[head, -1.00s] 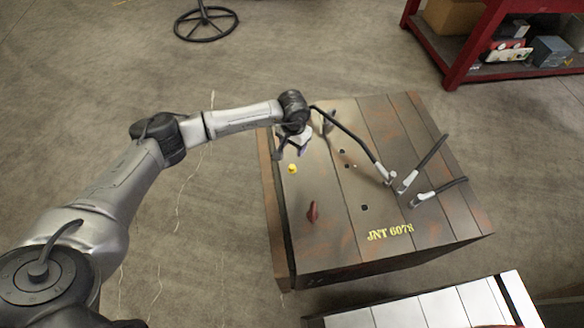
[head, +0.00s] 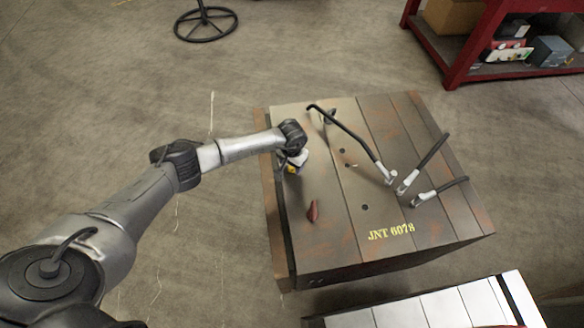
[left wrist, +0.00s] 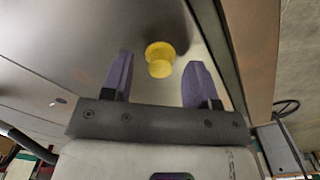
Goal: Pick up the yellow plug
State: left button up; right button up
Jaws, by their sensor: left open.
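The yellow plug (left wrist: 160,60) stands on the top of the mould base (head: 340,225). In the left wrist view it lies just beyond and between the two purple fingertips of my left gripper (left wrist: 158,78), which is open with nothing between its fingers. In the head view my left gripper (head: 294,166) is over the left side of the mould base, and only a bit of the yellow plug (head: 291,169) shows beside it. My right gripper is not in view.
Several black hoses (head: 345,130) with metal fittings rise from the top. A white slatted block (head: 430,310) is at the bottom right, and a red shelf (head: 465,60) is at the back right.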

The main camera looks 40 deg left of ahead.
pick_arm(q)
jog(key=shift+f, duration=0.55)
jog(key=shift+c, duration=0.2)
jog(key=c, duration=1)
jog(key=shift+o, duration=0.2)
